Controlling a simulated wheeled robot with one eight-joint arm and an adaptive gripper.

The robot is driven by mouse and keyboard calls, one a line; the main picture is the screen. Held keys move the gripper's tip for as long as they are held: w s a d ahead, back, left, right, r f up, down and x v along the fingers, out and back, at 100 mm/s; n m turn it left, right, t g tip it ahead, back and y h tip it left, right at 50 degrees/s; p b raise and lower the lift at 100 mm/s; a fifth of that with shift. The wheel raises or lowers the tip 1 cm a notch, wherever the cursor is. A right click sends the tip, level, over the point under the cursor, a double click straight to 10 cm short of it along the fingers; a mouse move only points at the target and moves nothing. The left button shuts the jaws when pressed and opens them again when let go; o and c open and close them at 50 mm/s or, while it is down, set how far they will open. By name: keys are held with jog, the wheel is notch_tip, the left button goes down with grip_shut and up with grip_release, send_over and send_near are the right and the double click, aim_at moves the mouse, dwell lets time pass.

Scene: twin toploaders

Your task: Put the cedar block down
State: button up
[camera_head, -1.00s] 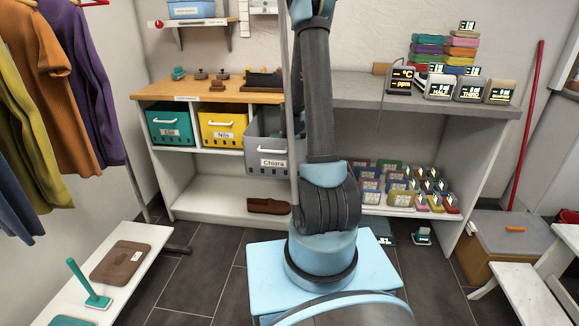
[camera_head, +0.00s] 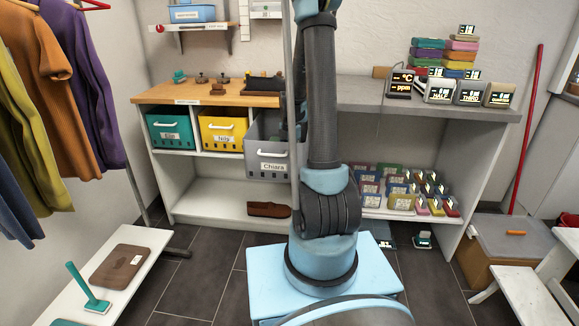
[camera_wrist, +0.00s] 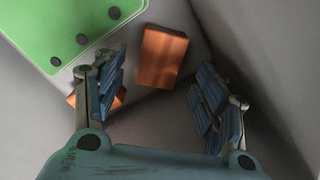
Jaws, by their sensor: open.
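In the wrist view, my gripper (camera_wrist: 160,78) is open, with its two blue-padded fingers spread apart. An orange-brown wooden block (camera_wrist: 165,56), which looks like the cedar block, lies beyond and between the fingertips on a grey surface, and neither finger visibly grips it. A second orange-brown piece (camera_wrist: 70,101) is partly hidden behind the left finger. In the head view, my arm reaches towards the grey bin labelled Chiara (camera_head: 266,152); my gripper and the block are hidden there.
A green panel with dark round feet (camera_wrist: 75,30) lies at the upper left of the wrist view, and grey walls close in on the right. A green bin (camera_head: 170,131) and a yellow bin (camera_head: 221,132) stand left of the grey one. A brown shoe-like item (camera_head: 268,210) lies below.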

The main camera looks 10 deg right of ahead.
notch_tip(320, 180, up, 6)
jog(key=shift+r, duration=0.25)
dwell(0.4)
